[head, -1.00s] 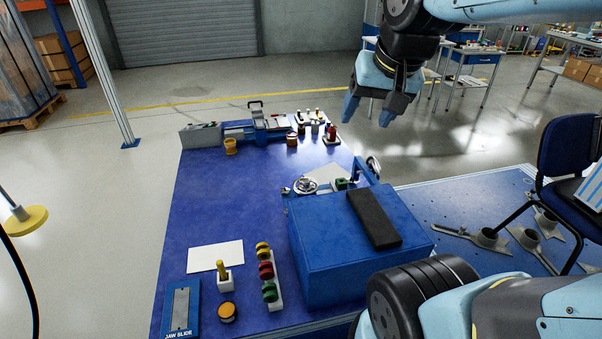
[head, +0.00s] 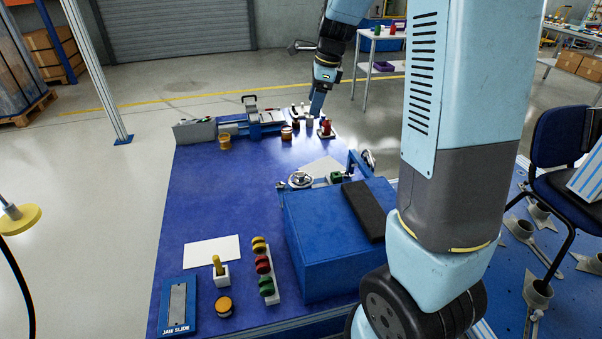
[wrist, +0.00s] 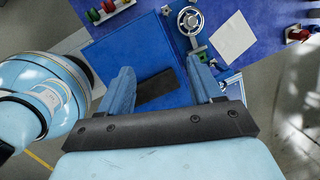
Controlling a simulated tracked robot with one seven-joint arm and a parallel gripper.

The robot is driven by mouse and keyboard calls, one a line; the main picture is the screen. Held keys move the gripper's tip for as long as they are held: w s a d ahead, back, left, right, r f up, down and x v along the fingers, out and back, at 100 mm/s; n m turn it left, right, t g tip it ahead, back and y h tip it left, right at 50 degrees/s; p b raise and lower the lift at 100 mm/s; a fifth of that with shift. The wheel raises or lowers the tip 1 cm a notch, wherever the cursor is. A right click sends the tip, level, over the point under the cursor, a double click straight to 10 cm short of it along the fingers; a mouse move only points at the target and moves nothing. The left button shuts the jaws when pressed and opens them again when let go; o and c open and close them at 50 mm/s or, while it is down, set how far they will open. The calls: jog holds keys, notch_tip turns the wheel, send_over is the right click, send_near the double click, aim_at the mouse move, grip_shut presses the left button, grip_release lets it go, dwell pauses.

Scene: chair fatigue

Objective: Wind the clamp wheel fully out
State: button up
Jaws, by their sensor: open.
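A silver handwheel (head: 300,179) lies face up at the back left corner of a blue box on the blue table. It also shows in the wrist view (wrist: 190,20), top centre, beyond my right fingertip. A second wheel (head: 368,159) stands on edge on a blue bracket to its right. I cannot tell for sure which is the clamp wheel. My gripper (wrist: 158,64) is open and empty, its two blue fingers apart. In the head view my gripper (head: 317,104) is raised over the far right end of the table, well away from both wheels.
The blue box (head: 320,240) carries a black pad (head: 364,208). A rack of coloured knobs (head: 264,270), a yellow-handled tool (head: 218,267) and a jaw slide plate (head: 177,305) are at the front. A vise-like fixture (head: 255,122) stands at the back. The table's left middle is clear.

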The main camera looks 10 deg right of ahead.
jog(key=w+f+m+g, duration=0.1)
jog(key=w+f+m, duration=0.7)
jog(key=w+f, duration=0.25)
jog(key=m+h, duration=0.2)
jog(key=m, duration=0.5)
send_over(301, 173)
notch_tip(301, 173, down, 13)
jog(key=shift+g, duration=0.4)
notch_tip(301, 173, down, 14)
jog(key=shift+s+a+f, duration=0.1)
jog(key=shift+f, duration=0.05)
jog(key=c, duration=1.1)
